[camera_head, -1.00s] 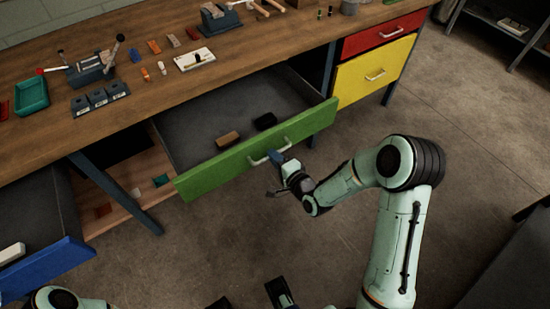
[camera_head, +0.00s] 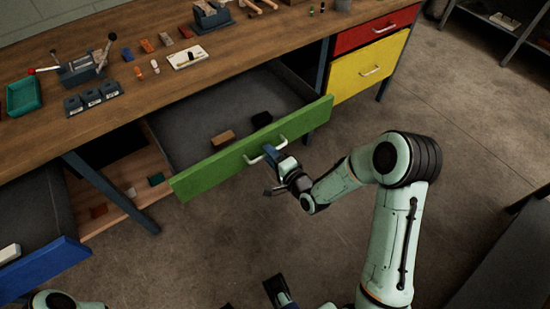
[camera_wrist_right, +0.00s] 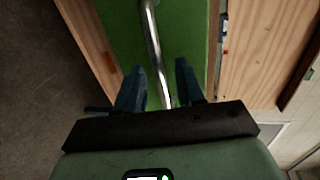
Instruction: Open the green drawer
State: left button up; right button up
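The green drawer (camera_head: 250,152) is pulled well out from under the workbench, and its inside is in view. Its metal handle (camera_head: 266,150) is on the front; in the right wrist view the handle (camera_wrist_right: 153,40) runs between my right gripper's fingers. My right gripper (camera_head: 270,155) is at the handle. In the wrist view its dark blue fingers (camera_wrist_right: 159,85) stand apart on either side of the bar, with visible gaps. Dark parts at the bottom edge of the head view may belong to my left gripper, but its fingers are not clear.
A brown block (camera_head: 222,138) and a black block (camera_head: 262,119) lie in the green drawer. A blue drawer (camera_head: 45,268) stands out at the left. The red drawer (camera_head: 375,30) and yellow drawer (camera_head: 368,68) are closed at right. Open floor (camera_head: 465,120) lies right of my arm.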

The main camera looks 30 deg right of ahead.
pick_arm(q)
notch_tip(320, 180, up, 11)
jog(key=p, duration=1.2)
jog(key=shift+w+r+g, duration=0.2)
jog(key=shift+g, duration=0.1)
pick_arm(e)
jog(key=v, duration=1.3)
jog(key=shift+s+d, duration=0.1)
jog(key=shift+s, duration=0.05)
